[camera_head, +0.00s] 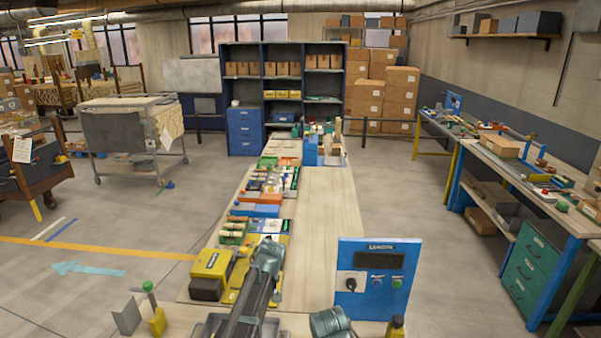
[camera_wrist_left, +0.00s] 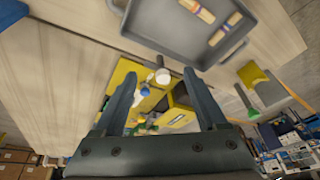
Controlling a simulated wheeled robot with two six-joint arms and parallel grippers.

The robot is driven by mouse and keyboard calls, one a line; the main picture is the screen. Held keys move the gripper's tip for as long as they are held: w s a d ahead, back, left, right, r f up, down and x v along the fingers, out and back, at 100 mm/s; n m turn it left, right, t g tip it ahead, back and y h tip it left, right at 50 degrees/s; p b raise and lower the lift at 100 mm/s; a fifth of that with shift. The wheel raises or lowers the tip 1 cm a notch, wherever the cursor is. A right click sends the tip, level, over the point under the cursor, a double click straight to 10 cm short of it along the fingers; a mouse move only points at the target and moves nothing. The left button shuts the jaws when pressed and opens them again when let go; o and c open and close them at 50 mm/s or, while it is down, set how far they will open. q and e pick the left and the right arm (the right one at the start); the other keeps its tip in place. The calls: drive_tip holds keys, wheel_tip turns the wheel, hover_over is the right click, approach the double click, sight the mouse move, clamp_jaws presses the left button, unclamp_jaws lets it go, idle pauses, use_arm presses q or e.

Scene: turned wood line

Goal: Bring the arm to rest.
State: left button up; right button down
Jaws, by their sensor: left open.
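My left arm (camera_head: 250,298) comes up from the bottom of the head view and reaches over the near end of the long table, ending in a grey-teal joint. I cannot make out its fingers there. In the left wrist view my left gripper (camera_wrist_left: 160,70) has its two dark fingers spread wide, with nothing held between them. A yellow machine (camera_wrist_left: 180,97) and a small white round-topped part show beyond the fingers. A grey tray (camera_wrist_left: 153,38) with striped wooden pieces (camera_wrist_left: 220,36) lies past the fingertips. My right gripper is not in view.
A blue control panel (camera_head: 378,250) stands right of the arm. The yellow machine (camera_head: 211,272) is close on its left, with a green-topped part (camera_head: 149,287) nearer. Several parts line the table's left side; its right strip (camera_head: 333,205) is bare.

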use_arm(q)
drive_tip(key=s+d+f+m+g+b, duration=0.1)
drive_tip(key=s+d+f+m+b, duration=0.2)
drive_tip(key=s, duration=1)
drive_tip(key=s+d+f+m+g+h+b, duration=0.1)
drive_tip(key=s+d+f+m+b, duration=0.2)
drive_tip(key=s, duration=1.1)
drive_tip(key=d+f+m, duration=0.3)
drive_tip(key=m, duration=0.1)
drive_tip(key=shift+g+b, duration=0.35)
drive_tip(key=shift+g, duration=0.05)
